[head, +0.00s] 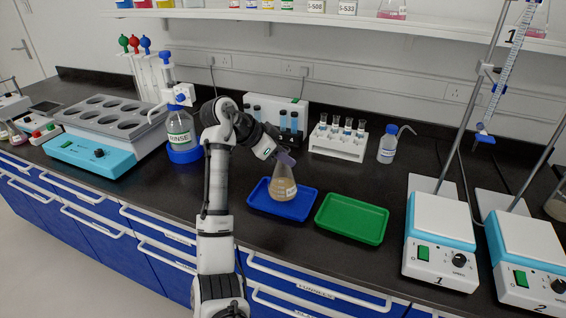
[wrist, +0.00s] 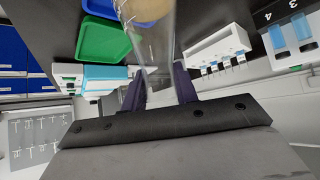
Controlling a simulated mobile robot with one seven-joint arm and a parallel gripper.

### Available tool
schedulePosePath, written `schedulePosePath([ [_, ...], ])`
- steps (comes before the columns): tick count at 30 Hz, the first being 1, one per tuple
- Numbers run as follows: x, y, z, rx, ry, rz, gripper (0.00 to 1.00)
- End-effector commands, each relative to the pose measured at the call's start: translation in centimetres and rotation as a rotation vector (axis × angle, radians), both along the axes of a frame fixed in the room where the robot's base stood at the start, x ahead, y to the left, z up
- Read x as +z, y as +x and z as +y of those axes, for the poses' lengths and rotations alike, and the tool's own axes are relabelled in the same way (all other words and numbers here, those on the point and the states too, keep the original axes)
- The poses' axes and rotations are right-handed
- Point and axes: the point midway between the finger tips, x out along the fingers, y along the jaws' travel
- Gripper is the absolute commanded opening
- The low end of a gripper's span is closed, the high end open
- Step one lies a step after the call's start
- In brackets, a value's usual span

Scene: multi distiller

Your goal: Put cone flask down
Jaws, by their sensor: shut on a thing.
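The cone flask (head: 283,188) is clear glass with a tan liquid in its lower part. It appears upright over the blue tray (head: 272,210) in the head view; I cannot tell whether its base touches the tray. My gripper (head: 286,158) is shut on the flask's neck from the upper left. In the wrist view the two dark fingers of my gripper (wrist: 160,88) stand on either side of the flask's neck. The flask (wrist: 150,35) runs up out of that picture, with its tan liquid at the top edge.
An empty green tray (head: 352,218) lies just right of the blue tray. A rack of tubes (head: 338,142) and a wash bottle (head: 387,148) stand behind. A RINSE bottle (head: 180,131) is at left; hotplate stirrers (head: 440,235) stand at right.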

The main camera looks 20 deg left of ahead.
Motion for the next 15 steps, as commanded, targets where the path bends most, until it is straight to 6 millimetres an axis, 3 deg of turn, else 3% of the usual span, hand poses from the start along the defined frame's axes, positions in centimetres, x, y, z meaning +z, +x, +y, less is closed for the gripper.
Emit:
schedulePosePath([
  [6,-2.7,0.0,0.1,0.001,-0.001,0.001,0.0],
  [15,-3.0,0.0,0.0,0.001,0.0,-0.001,0.0],
])
